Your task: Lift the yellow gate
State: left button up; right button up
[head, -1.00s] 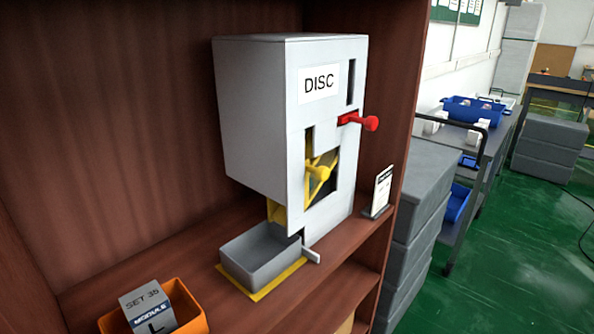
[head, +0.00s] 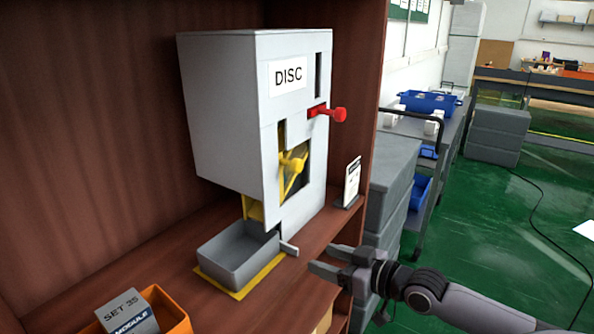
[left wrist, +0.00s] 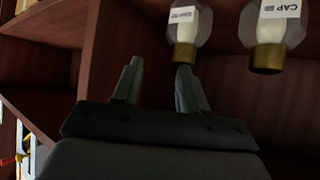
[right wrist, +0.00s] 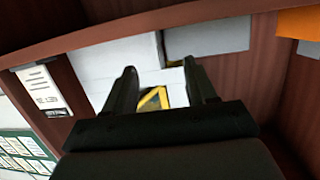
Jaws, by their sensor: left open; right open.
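The yellow gate (head: 292,168) with its round knob sits in an opening in the front of the grey DISC dispenser (head: 225,110). My right gripper (head: 328,258) is open and empty, in front of the shelf, below and to the right of the gate. In the right wrist view the yellow gate (right wrist: 152,98) shows between the open fingers, some distance beyond them.
A red handle (head: 328,112) sticks out above the gate. A grey tray (head: 236,262) stands on a yellow mat below the dispenser. An orange bin (head: 172,308) holds a SET 35 module box. A small sign (head: 352,182) stands right of the dispenser. The front is open floor.

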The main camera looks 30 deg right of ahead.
jog(key=n+t+y, duration=0.1)
jog(key=t+y, duration=0.1)
send_near(300, 165)
jog(key=x, duration=0.4)
jog(key=shift+w+d+r, duration=0.1)
jog(key=shift+w+d, duration=0.05)
jog(key=shift+w, duration=0.1)
jog(key=shift+x, duration=1.35)
jog(key=shift+p+x, duration=0.7)
jog(key=shift+x, duration=1.2)
jog(key=shift+s, duration=0.1)
grip_shut()
